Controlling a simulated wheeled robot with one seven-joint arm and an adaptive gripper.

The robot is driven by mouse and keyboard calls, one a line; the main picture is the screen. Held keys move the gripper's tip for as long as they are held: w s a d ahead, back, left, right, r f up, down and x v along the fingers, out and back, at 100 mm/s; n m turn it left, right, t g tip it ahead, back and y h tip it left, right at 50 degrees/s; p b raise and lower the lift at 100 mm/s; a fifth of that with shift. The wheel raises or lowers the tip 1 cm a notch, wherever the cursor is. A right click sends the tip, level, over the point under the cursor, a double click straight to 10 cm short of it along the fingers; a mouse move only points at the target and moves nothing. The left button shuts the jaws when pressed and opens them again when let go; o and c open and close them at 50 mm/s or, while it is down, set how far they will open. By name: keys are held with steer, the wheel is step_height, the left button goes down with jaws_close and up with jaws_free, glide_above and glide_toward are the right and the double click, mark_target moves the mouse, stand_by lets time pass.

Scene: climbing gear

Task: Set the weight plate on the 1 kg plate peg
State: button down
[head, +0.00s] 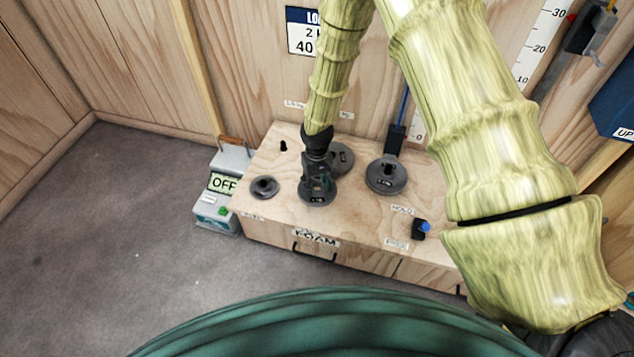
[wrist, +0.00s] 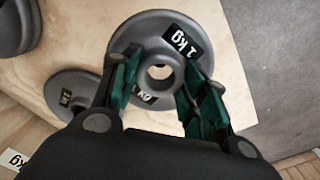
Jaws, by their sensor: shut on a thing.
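A dark grey round weight plate marked "1 kg" (wrist: 150,28) is in my gripper (wrist: 162,80). In the wrist view the two green-padded fingers close on opposite sides of its raised hub, and the centre hole shows between them. In the head view my gripper (head: 317,178) is over the plate (head: 317,200), above the front middle of the wooden box; I cannot tell whether the plate touches the top. A bare short black peg (head: 283,145) stands at the back left of the box top. The small peg labels are too blurred to read.
Other plates are at the box's left (head: 264,187), just behind my gripper (head: 342,158) and to the right (head: 386,177). A blue-tipped switch (head: 422,229) sits at the front right. A scale reading "OFF" (head: 222,183) stands left of the wooden box (head: 270,222).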

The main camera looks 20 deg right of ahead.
mark_target(317, 194)
steer(key=shift+f+b, duration=1.75)
steer(key=shift+f, duration=0.6)
steer(key=shift+p, duration=0.7)
steer(key=shift+f, duration=0.55)
stand_by(0.6)
steer(key=c, duration=1.1)
jaws_free()
steer(key=shift+o, duration=0.2)
step_height(317, 194, up, 11)
steer(key=p, duration=0.8)
